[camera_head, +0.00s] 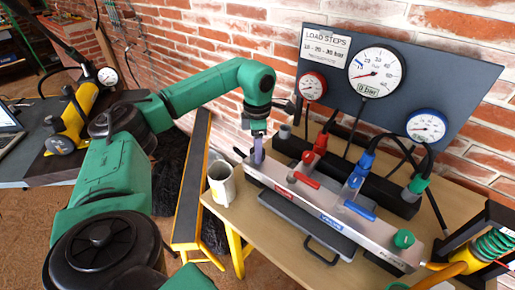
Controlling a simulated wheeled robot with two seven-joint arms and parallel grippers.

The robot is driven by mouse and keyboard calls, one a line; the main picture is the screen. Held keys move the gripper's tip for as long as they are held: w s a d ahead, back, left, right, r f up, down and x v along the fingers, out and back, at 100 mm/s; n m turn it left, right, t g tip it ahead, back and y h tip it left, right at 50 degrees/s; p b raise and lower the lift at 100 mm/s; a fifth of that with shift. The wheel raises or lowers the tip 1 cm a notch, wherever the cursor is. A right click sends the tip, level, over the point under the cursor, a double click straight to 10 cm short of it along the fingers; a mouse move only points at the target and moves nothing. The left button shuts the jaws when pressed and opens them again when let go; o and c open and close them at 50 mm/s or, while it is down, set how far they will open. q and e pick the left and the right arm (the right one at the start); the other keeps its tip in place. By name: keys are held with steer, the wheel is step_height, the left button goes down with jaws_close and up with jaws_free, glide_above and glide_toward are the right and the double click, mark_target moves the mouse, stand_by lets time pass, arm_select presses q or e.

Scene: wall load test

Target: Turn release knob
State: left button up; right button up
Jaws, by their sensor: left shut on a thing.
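A long grey valve block (328,208) lies on the wooden table, with red and blue levers on it. My left gripper (257,151) points down at the left end of the block and is shut on a small purple-grey knob there. The fingers hide most of this knob, and its turn angle cannot be told. A round green knob (404,239) stands at the right end of the block, apart from my gripper. My right gripper is not in view.
A white mug (221,183) stands close to the left of the block. A dark gauge panel (440,84) with several dials stands behind, against the brick wall. Hoses rise behind the block. A coiled green hose (494,245) is at the far right. Bare table (262,228) shows in front.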

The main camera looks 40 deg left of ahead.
arm_select(q)
steer(key=shift+r+n, duration=0.1)
steer(key=shift+n, duration=0.3)
steer(key=n+p, duration=0.2)
steer(key=shift+r+n, duration=0.1)
steer(key=shift+n, duration=0.3)
steer(key=n+p, duration=0.2)
steer(key=n, duration=0.3)
steer(key=n+p, duration=0.1)
steer(key=n, duration=0.4)
steer(key=n+p, duration=0.1)
steer(key=n, duration=0.3)
steer(key=shift+w+p, duration=0.1)
steer(key=shift+p, duration=0.2)
steer(key=shift+n, duration=0.3)
steer(key=o, duration=1.3)
steer(key=shift+o, duration=0.3)
